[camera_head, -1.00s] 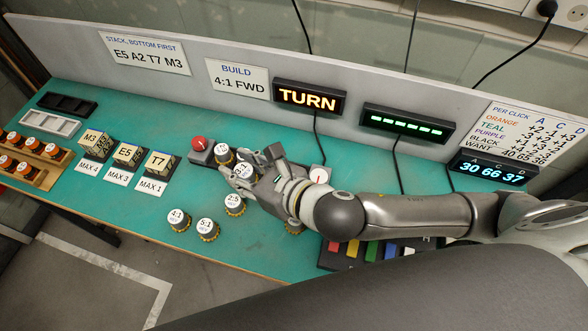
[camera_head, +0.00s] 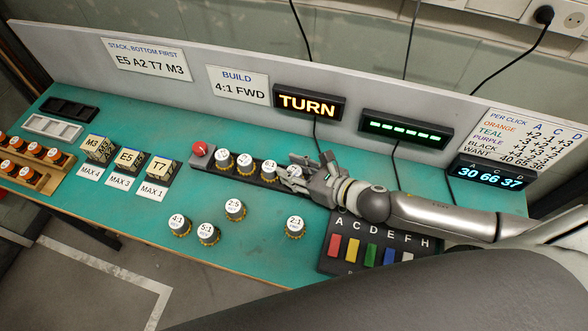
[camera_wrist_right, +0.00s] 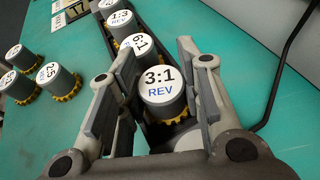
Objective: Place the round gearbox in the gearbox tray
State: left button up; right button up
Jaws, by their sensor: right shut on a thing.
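My right gripper (camera_head: 288,176) is at the right end of the long dark strip (camera_head: 210,164) on the bench. In the right wrist view its fingers (camera_wrist_right: 165,66) are on both sides of a round grey gearbox with a gold toothed base, marked 3:1 REV (camera_wrist_right: 162,86). It is shut on this gearbox, which stands upright at the strip; I cannot tell whether it is lifted. Gearboxes marked 6:1 (camera_wrist_right: 138,45) and 1:3 (camera_wrist_right: 121,20) stand in line beyond it. A black tray (camera_head: 68,107) and a white tray (camera_head: 53,127) lie far left; no label tells which is for gearboxes. My left gripper is not in view.
Loose gearboxes 4:1 (camera_head: 178,226), 5:1 (camera_head: 208,235), 2:5 (camera_head: 235,211) and 2:1 (camera_head: 295,228) stand in front. A red button (camera_head: 200,149) is at the strip's left end.

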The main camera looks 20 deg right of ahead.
jog(key=shift+f, duration=0.2)
jog(key=shift+f, duration=0.2)
jog(key=o, duration=1.1)
jog(key=shift+c, duration=0.2)
jog(key=shift+r, duration=0.15)
jog(key=b+v, duration=0.2)
jog(key=v, duration=0.6)
jog(key=shift+s+d, duration=0.2)
jog(key=shift+s, duration=0.2)
jog(key=shift+b+v, duration=0.5)
jog(key=shift+v, duration=1.1)
jog(key=shift+w+r, duration=0.1)
jog(key=shift+r, duration=0.05)
